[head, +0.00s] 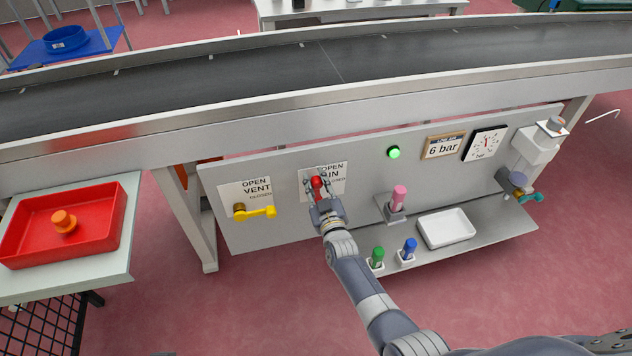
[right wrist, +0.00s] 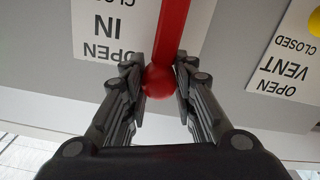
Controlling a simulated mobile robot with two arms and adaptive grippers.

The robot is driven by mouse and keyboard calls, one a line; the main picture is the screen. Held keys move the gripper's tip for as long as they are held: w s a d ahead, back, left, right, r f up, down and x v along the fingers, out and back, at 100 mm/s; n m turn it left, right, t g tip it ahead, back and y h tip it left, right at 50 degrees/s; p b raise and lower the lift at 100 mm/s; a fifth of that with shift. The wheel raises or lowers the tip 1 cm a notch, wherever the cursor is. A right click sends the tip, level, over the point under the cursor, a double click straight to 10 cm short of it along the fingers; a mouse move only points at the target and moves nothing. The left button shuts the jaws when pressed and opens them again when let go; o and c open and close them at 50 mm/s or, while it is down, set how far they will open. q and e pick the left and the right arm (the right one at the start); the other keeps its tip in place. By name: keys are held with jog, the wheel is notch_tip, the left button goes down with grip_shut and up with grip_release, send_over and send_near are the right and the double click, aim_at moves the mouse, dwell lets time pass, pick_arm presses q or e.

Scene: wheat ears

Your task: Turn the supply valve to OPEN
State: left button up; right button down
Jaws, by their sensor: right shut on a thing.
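The valve marked IN has a red lever (head: 318,184) with a round end, on the grey panel under the conveyor. Its label (head: 337,171) has OPEN at the top and CLOSED lower down, partly hidden by my gripper. My right gripper (head: 318,190) is shut on the lever's round end. In the right wrist view, which is upside down, the red lever (right wrist: 175,40) runs from the fingers past the top edge. Its round end lies beside the word OPEN on the label (right wrist: 112,30). The pivot is hidden. My left gripper is not in view.
A yellow lever (head: 255,212) marked VENT is left of the red one. A lit green lamp (head: 393,153) and a gauge (head: 486,144) are to the right.

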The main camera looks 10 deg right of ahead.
jog(key=shift+s+d+f, duration=0.1)
jog(key=shift+s+f, duration=0.05)
jog(key=shift+f, duration=0.2)
jog(key=c, duration=1.4)
grip_release()
jog(key=shift+o, duration=0.5)
jog(key=shift+r, duration=0.2)
jog(key=s, duration=1.2)
jog(key=shift+d, duration=0.15)
